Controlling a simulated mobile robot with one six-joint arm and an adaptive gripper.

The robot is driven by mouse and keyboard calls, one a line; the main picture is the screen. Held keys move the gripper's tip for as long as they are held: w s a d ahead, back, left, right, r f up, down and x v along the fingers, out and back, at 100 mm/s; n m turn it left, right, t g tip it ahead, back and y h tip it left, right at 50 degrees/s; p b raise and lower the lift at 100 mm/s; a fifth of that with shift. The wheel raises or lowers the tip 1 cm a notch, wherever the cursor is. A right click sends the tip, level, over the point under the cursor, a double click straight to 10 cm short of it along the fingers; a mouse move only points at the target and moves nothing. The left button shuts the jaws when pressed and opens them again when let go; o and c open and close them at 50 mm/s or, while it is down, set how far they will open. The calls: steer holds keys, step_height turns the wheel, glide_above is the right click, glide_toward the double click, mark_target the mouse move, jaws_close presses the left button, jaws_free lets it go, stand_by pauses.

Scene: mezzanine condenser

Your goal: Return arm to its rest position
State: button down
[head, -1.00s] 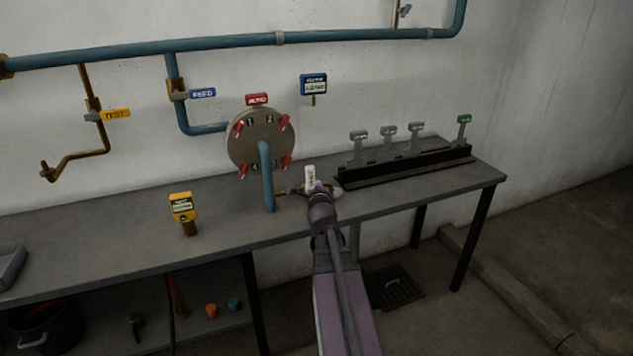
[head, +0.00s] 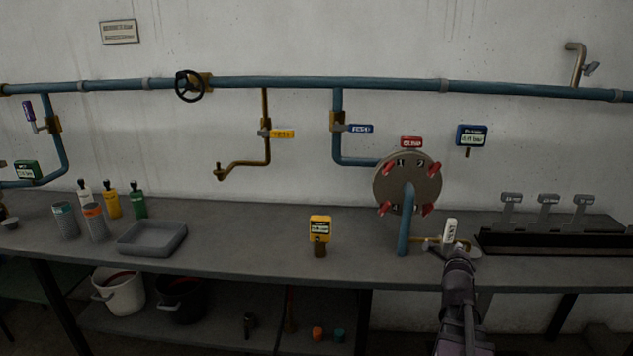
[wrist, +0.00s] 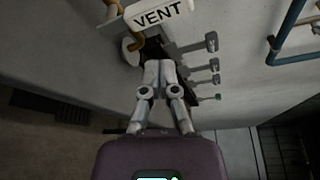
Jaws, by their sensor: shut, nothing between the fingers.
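My gripper (head: 458,256) is at the right of the head view, in front of the bench edge and just below the white VENT tag (head: 450,231). In the wrist view its grey fingers (wrist: 158,66) are together and hold nothing. The VENT tag (wrist: 160,14) is large at the top of the wrist view, close beyond the fingertips. Whether the fingers touch the tag or its brass fitting cannot be told. My arm runs down out of the bottom of the head view.
A round plate (head: 407,180) with red handles stands behind a blue pipe, left of my gripper. A black rack (head: 550,240) with grey levers is at the right. A yellow gauge (head: 320,230), a grey tray (head: 152,238) and bottles stand along the bench (head: 260,255).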

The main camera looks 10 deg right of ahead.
steer(key=shift+a, duration=0.1)
steer(key=s+a+f+n+g+y, duration=0.1)
steer(key=a+f+n+g+y, duration=0.2)
steer(key=a+f+n, duration=0.5)
steer(key=s+a+f+n+g+y, duration=0.3)
steer(key=a+n, duration=0.4)
steer(key=a, duration=0.6)
steer(key=a+f+n+g+y, duration=0.2)
steer(key=a+f+n+g, duration=0.2)
steer(key=a+n, duration=0.45)
steer(key=s+a+f+n+g+y, duration=0.1)
steer(key=s+a+n+g+y, duration=0.15)
steer(key=s+a+n, duration=0.6)
step_height(320, 180, up, 13)
steer(key=w+a+m+p, duration=0.1)
steer(key=w+m+p, duration=0.1)
steer(key=p, duration=1.1)
steer(key=shift+a+m+g+h, duration=0.35)
steer(key=shift+a+m+g, duration=0.05)
steer(key=shift+g, duration=0.05)
